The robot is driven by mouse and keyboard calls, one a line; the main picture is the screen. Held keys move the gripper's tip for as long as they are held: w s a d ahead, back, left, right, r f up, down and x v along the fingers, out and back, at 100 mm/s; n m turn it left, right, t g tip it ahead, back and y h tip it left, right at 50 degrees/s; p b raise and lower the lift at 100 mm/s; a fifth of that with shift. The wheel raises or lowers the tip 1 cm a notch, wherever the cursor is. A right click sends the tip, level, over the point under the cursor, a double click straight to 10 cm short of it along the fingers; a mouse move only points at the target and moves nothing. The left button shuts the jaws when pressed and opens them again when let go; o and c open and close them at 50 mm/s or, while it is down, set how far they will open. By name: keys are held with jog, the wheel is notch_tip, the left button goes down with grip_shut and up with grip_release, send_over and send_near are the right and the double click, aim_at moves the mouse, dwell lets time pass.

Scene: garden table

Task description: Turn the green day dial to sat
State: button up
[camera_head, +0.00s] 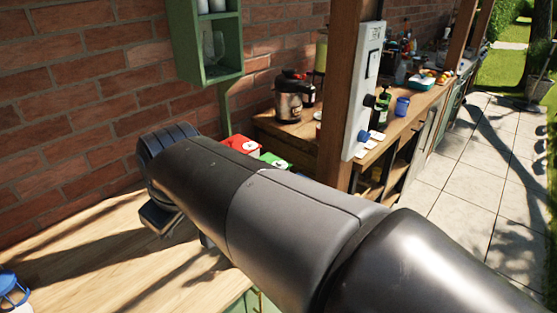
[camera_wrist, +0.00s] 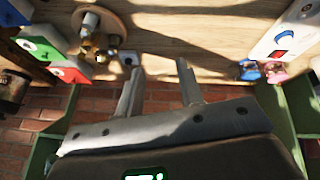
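The green block (camera_head: 275,160) with a white round face, which looks like the green day dial, stands just beyond my arm in the head view, partly hidden by it. It also shows at the upper left of the wrist view (camera_wrist: 40,48). Its setting is too small to read. A red block (camera_head: 247,146) with a white face stands beside it, also in the wrist view (camera_wrist: 72,72). My gripper (camera_wrist: 160,66) is open and empty, with its two fingers apart. It is clear of the green block, which lies off to the left in the wrist view. My arm hides the fingers in the head view.
A blue block (camera_wrist: 14,13) sits near the green one. Brass fittings (camera_wrist: 95,48) stand on a round wooden base. A white box (camera_wrist: 288,36) and small blue (camera_wrist: 249,70) and pink items lie at right. A post with a white panel (camera_head: 366,80) and a green shelf (camera_head: 208,75) flank the area.

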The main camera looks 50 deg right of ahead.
jog(key=shift+o, duration=0.4)
jog(key=w+d+r+n+g+h, duration=0.1)
jog(key=w+d+n, duration=0.3)
jog(key=w+d, duration=0.5)
jog(key=shift+w+d+r, duration=0.2)
jog(key=shift+d+r, duration=0.05)
jog(key=shift+d, duration=0.4)
jog(key=n+g+h, duration=0.3)
jog(key=n+g, duration=0.1)
jog(key=n, duration=0.7)
send_over(280, 162)
jog(key=a, duration=0.5)
notch_tip(280, 162, down, 11)
jog(key=x, duration=1)
jog(key=shift+f, duration=0.3)
jog(key=shift+c, duration=0.6)
grip_shut()
